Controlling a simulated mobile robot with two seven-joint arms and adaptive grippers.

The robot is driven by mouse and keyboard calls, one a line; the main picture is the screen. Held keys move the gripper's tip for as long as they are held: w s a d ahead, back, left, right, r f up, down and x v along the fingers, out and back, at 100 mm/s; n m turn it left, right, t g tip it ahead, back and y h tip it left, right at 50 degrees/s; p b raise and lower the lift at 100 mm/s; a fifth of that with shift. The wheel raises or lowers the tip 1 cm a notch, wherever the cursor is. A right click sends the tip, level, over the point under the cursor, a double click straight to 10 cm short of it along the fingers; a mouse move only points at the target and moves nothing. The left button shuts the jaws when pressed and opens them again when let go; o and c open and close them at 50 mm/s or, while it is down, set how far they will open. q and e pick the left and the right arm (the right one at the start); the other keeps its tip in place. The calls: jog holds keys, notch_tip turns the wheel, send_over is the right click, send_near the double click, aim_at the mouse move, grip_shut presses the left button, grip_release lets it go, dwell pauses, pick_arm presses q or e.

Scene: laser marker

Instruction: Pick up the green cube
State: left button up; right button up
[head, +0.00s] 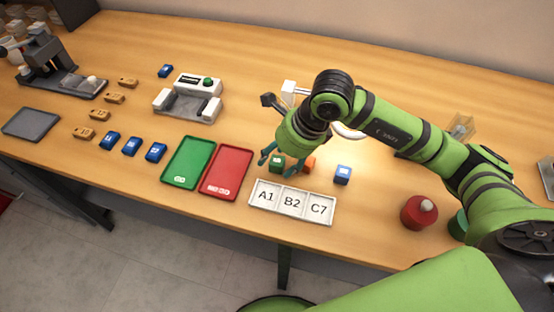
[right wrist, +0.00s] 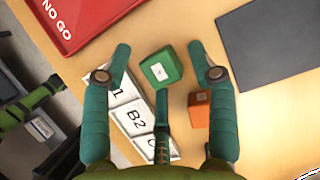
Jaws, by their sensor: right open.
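The green cube (right wrist: 161,68) with a small white label on top sits on the wooden table, between the spread fingers of my right gripper (right wrist: 166,65) in the right wrist view. In the head view the green cube (head: 276,164) is partly hidden by my right gripper (head: 278,163), which points down over it. The fingers are open and stand on either side of the cube, and I see no clear contact. My left gripper shows in neither view.
An orange cube (right wrist: 198,109) stands close to the green one, and a blue cube (head: 343,174) is farther right. The A1/B2/C7 tray (head: 292,214) lies in front. Red (head: 227,172) and green (head: 188,162) trays lie left. A red button (head: 419,211) is at right.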

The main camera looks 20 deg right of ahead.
jog(key=c, duration=0.8)
jog(key=shift+o, duration=0.2)
jog(key=shift+f, duration=0.1)
